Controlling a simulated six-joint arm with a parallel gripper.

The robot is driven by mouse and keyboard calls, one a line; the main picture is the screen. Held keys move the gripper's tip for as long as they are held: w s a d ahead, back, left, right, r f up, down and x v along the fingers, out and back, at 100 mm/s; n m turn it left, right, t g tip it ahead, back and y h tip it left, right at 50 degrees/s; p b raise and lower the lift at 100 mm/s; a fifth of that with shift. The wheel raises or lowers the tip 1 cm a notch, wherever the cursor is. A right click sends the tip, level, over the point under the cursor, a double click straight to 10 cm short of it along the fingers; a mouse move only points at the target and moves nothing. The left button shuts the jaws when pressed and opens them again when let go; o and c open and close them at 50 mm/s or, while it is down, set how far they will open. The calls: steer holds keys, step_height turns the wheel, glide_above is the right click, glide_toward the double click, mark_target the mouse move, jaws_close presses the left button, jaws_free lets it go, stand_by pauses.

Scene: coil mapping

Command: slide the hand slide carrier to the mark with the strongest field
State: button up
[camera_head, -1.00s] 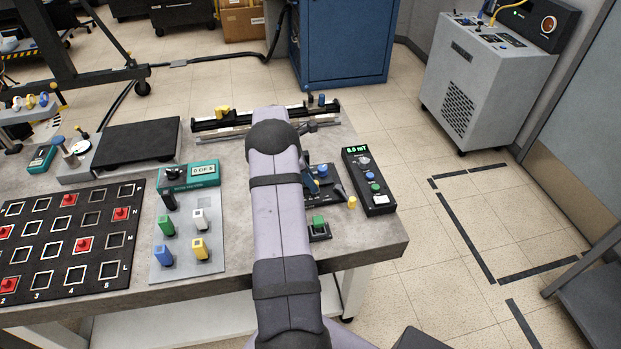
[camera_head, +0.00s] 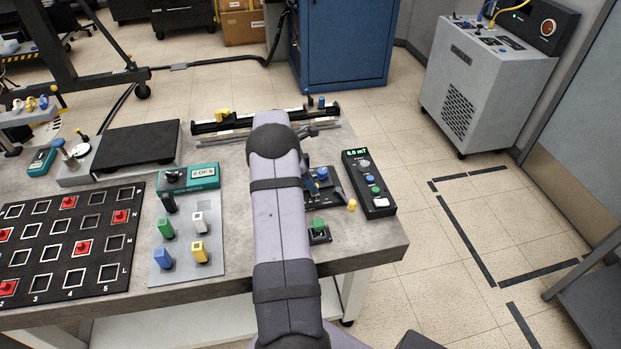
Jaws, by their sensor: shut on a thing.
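A long black slide rail (camera_head: 238,123) lies along the back of the bench. A yellow piece (camera_head: 222,115) stands near its left end and a small blue knob (camera_head: 321,102) at its right end. I cannot tell for sure which part is the hand slide carrier. The black field meter (camera_head: 369,184) on the right has a green display with small digits in mT, hard to read. My own arm crosses the middle of the view and covers part of the rail and bench.
On the left are a teal meter (camera_head: 189,178), a plate of coloured blocks (camera_head: 184,245), a black grid board (camera_head: 66,243) and a black platform (camera_head: 136,142).

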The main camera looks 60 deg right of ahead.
steer(key=shift+w+a, duration=0.4)
steer(key=shift+w, duration=0.05)
steer(key=shift+w+a, duration=0.3)
stand_by(1.0)
steer(key=o, duration=0.8)
steer(key=shift+r+p, duration=2.9)
steer(key=shift+r, duration=0.6)
